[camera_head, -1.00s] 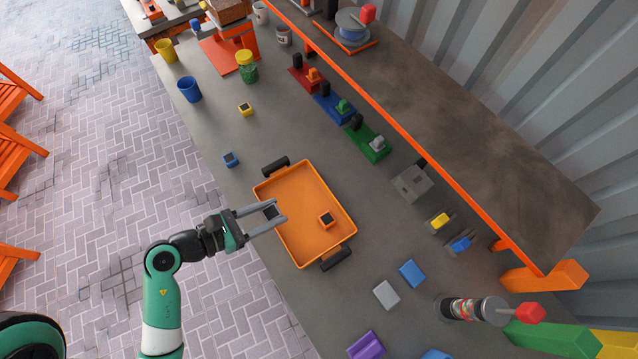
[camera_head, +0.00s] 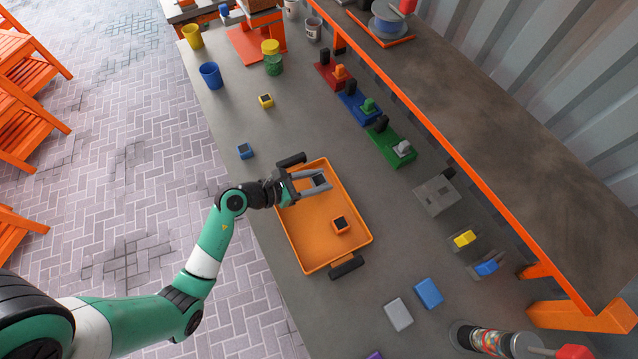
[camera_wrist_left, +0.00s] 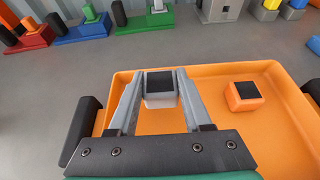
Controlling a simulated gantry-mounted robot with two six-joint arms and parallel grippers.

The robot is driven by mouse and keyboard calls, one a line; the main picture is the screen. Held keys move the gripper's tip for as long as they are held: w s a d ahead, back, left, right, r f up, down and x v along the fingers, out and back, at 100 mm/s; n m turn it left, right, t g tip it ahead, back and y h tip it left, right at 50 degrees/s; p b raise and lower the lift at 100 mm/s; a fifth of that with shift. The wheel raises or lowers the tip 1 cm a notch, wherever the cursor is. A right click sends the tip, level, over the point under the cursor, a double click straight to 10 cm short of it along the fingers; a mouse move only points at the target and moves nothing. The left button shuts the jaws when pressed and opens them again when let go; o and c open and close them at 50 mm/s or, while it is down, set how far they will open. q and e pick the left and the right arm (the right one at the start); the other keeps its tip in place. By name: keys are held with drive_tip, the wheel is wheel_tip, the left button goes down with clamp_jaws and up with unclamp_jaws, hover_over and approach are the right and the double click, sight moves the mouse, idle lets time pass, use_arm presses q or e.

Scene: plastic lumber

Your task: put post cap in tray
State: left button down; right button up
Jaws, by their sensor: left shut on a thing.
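My left gripper (camera_head: 322,184) is shut on a small grey post cap with a dark top (camera_head: 318,181). The cap also shows between the two fingers in the left wrist view (camera_wrist_left: 160,90). Gripper and cap are over the upper end of the orange tray (camera_head: 308,228); I cannot tell how far the cap is above the tray floor. An orange post cap (camera_head: 340,225) sits inside the tray, apart from the gripper, and shows right of the fingers in the wrist view (camera_wrist_left: 243,96). My right gripper is not in view.
A blue cap (camera_head: 245,151) and a yellow cap (camera_head: 266,101) stand on the grey bench beyond the tray. Black handles (camera_head: 347,267) stick out at the tray's ends. Coloured post blocks (camera_head: 391,143) line the bench below a raised shelf (camera_head: 500,130).

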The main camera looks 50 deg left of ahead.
sight(319, 185)
use_arm(q)
drive_tip(key=f+b, duration=0.1)
drive_tip(key=f, duration=0.1)
drive_tip(key=f+b, duration=0.1)
drive_tip(key=shift+w+f, duration=0.2)
drive_tip(key=shift+f, duration=0.2)
drive_tip(key=shift+r, duration=0.15)
drive_tip(key=shift+c, duration=1.7)
unclamp_jaws()
